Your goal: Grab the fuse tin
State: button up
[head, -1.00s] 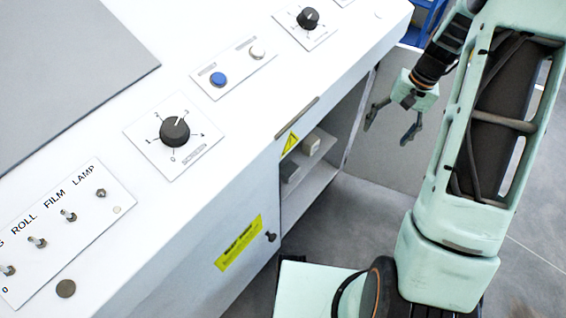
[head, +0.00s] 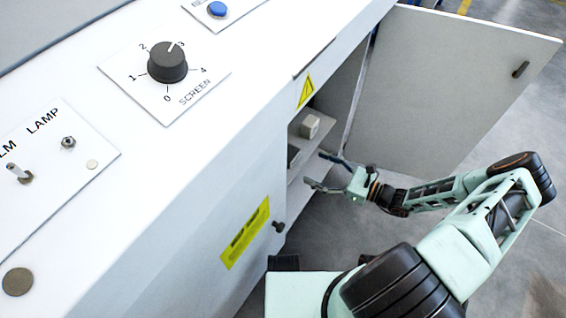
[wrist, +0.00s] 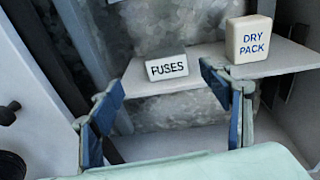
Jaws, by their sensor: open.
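The fuse tin (wrist: 167,68) is a small pale box labelled FUSES. In the wrist view it stands near the front edge of a shelf inside the cabinet, ahead of my gripper (wrist: 168,115) and between the lines of its two fingers. In the head view, a dark-sided box (head: 293,155) on the shelf, partly cut off by the cabinet front, appears to be the tin. My gripper (head: 314,168) is open and empty at the cabinet opening, apart from the tin.
A cream box labelled DRY PACK (wrist: 249,40) stands right of the tin on the same shelf (wrist: 205,68); it also shows in the head view (head: 310,126). The cabinet door (head: 450,85) stands open to the right. A white console top with a SCREEN knob (head: 167,62) lies left.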

aim_at(296, 156)
jog(key=shift+m+t, duration=0.4)
jog(key=shift+m, duration=0.2)
jog(key=b+x, duration=0.2)
jog(key=x, duration=0.9)
jog(key=shift+w+d+f+b, duration=0.15)
jog(key=shift+w+f+b, duration=0.05)
jog(key=shift+w+b, duration=0.1)
jog(key=c, duration=1.2)
jog(key=shift+c, duration=0.8)
jog(key=shift+r, duration=0.2)
